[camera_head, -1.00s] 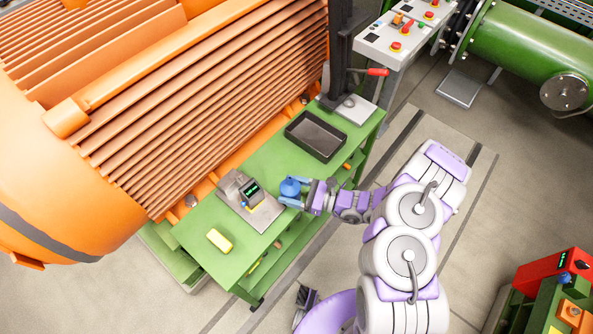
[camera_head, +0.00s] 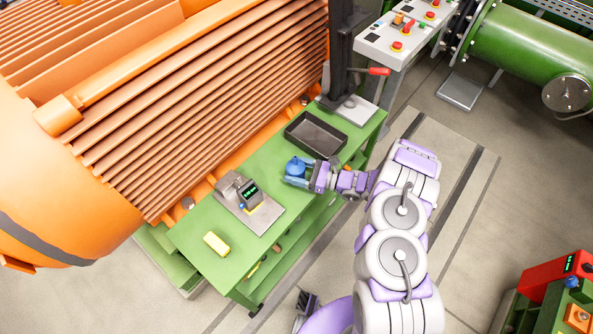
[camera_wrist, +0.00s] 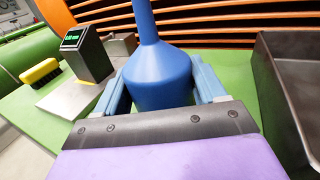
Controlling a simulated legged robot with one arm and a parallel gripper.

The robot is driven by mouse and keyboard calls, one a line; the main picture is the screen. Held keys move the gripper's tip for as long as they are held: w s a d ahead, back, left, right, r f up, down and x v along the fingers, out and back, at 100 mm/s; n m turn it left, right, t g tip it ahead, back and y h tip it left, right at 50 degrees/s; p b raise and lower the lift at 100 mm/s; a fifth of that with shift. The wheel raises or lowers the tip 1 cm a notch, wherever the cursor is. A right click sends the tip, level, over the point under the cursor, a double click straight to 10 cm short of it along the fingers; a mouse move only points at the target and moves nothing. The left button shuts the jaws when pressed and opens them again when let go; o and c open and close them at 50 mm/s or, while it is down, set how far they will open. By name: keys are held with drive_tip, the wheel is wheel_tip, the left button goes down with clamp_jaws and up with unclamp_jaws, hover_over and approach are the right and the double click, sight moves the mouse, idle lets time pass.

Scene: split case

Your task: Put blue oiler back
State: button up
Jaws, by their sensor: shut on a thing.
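The blue oiler (camera_wrist: 160,75) is upright between the two fingers of my gripper (camera_wrist: 158,92) in the wrist view, with its narrow spout pointing up. In the head view the blue oiler (camera_head: 297,166) and my gripper (camera_head: 296,175) are over the green bench (camera_head: 262,172), between the grey scale and the dark tray. The fingers are shut on the oiler's wide body. Its base is hidden behind the gripper, so I cannot tell how high it is above the bench.
The dark tray (camera_head: 316,136) is just right of the oiler. The large orange ribbed machine (camera_head: 200,110) borders the bench's back.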

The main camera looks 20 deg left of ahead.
drive_tip(key=o, duration=1.2)
drive_tip(key=shift+c, duration=0.2)
drive_tip(key=d+p, duration=0.2)
drive_tip(key=d, duration=1)
drive_tip(key=shift+r, duration=0.1)
